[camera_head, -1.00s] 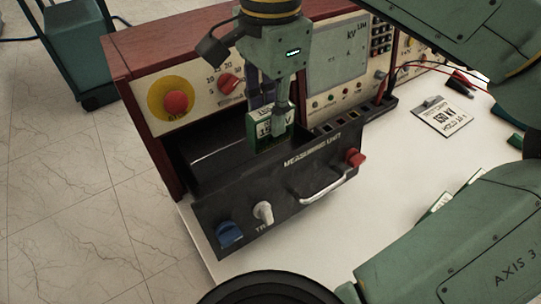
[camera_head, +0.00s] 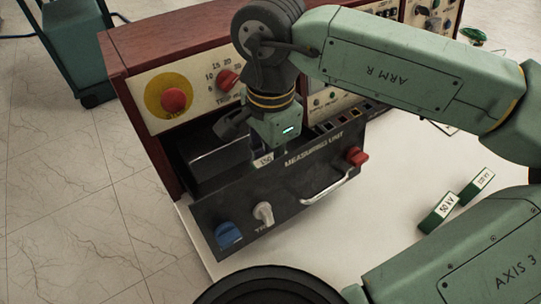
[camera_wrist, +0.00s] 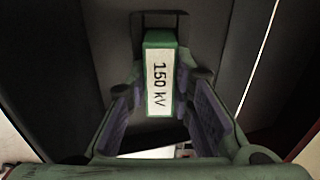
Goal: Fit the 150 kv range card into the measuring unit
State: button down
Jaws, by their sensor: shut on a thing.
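The measuring unit (camera_head: 325,182) is a black drawer pulled out of the red-brown cabinet, with knobs and a handle on its front. My gripper (camera_head: 263,156) points down into the drawer just behind the front panel, shut on the 150 kV range card. The card is a green block with a white label; in the wrist view the card (camera_wrist: 160,78) stands between the purple finger pads of my gripper (camera_wrist: 162,98). In the head view only a bit of its label shows above the panel edge. Its lower end is hidden, so I cannot tell whether it is seated.
A 50 kV card (camera_head: 438,212) and another green card (camera_head: 477,186) lie on the white table (camera_head: 400,190) at right. The red-brown cabinet (camera_head: 150,110) with a red button stands behind. A red knob (camera_head: 357,156) and a handle (camera_head: 328,187) stick out of the drawer front.

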aim_at(271, 159)
jog(key=shift+f+b, duration=0.2)
jog(key=shift+b, duration=0.1)
jog(key=c, duration=1.4)
grip_release()
jog(key=shift+r, duration=0.1)
notch_tip(271, 159, up, 12)
jog(key=shift+r, duration=0.2)
jog(key=shift+f, duration=0.1)
